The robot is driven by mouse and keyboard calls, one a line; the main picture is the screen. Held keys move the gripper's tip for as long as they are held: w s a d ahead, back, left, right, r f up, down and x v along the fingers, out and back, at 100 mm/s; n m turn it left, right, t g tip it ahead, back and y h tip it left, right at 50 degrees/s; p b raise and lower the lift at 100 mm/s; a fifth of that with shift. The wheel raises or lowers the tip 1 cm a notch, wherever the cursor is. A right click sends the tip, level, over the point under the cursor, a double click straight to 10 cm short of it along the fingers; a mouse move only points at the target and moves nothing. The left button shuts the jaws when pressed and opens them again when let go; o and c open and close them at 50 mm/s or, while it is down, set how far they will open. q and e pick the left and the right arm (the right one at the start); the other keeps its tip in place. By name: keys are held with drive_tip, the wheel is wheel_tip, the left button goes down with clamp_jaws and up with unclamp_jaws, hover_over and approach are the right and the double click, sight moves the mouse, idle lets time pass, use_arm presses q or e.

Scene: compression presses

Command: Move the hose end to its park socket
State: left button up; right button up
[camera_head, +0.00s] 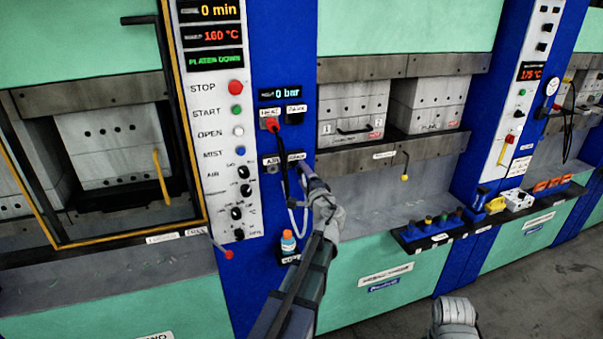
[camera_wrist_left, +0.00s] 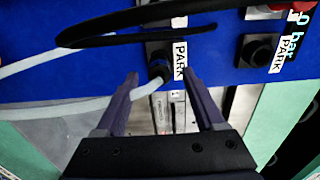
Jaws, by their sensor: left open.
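The grey hose's dark end (camera_wrist_left: 157,69) is at the lower socket labelled PARK (camera_wrist_left: 180,61), and appears seated in it. The pale hose (camera_wrist_left: 143,92) bends away from it to the left in the left wrist view. My left gripper (camera_wrist_left: 160,76) is open, one finger on each side of the hose end; contact is not clear. In the head view my left gripper (camera_head: 301,172) is at the lower PARK label (camera_head: 296,156) on the blue column and hides the socket.
An empty-looking upper PARK socket (camera_wrist_left: 258,50) is beside the lower one. A red connector (camera_head: 271,123) with a black hose hangs at the upper left socket. The black hose (camera_wrist_left: 140,38) crosses near my fingers. An orange-capped bottle (camera_head: 288,242) stands below.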

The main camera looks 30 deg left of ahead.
use_arm(q)
drive_tip(key=v, duration=0.5)
drive_tip(key=shift+s+d, duration=0.15)
idle(0.3)
drive_tip(key=s+d+f+n+g+h, duration=0.1)
drive_tip(key=s+d+f+g+h, duration=0.3)
drive_tip(key=s+d+f, duration=0.3)
drive_tip(key=s+d+f+n+g+h, duration=0.1)
drive_tip(key=s+d+f+g+h, duration=0.3)
drive_tip(key=d, duration=1.1)
drive_tip(key=s+d+f+n+g+h, duration=0.2)
drive_tip(key=s+d+f+g+h, duration=0.1)
drive_tip(key=s+d+f, duration=0.8)
drive_tip(key=shift+s+d+g+h, duration=0.4)
drive_tip(key=shift+s+h, duration=0.4)
drive_tip(key=shift+s, duration=0.45)
